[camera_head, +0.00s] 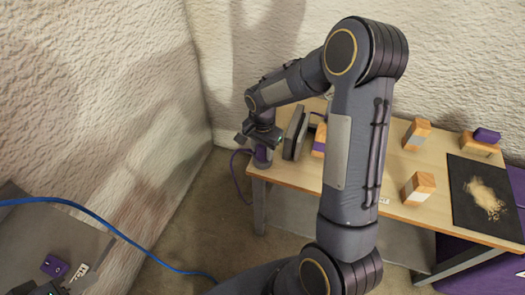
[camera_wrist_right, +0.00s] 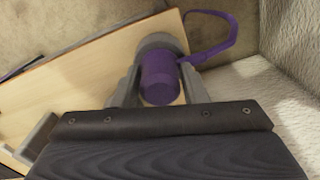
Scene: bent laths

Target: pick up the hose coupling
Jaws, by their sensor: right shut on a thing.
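The hose coupling is a purple cylinder with a thin purple hose; it shows at the left end of the table in the head view (camera_head: 261,154) and large in the right wrist view (camera_wrist_right: 158,76). My right gripper (camera_head: 263,146) is shut on it, with one grey finger on each side. The hose loops off the table's left edge. I cannot tell whether the coupling touches the tabletop. A dark part of my left gripper (camera_head: 42,288) shows at the bottom left corner, mostly cut off, so its jaws are hidden.
Dark grey upright plates (camera_head: 296,133) stand just right of the coupling. Wooden blocks (camera_head: 418,188) and a black mat (camera_head: 460,205) with sawdust lie further right on the table (camera_head: 390,208). A blue cable (camera_head: 100,222) crosses the left side. Textured walls close off the left and back.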

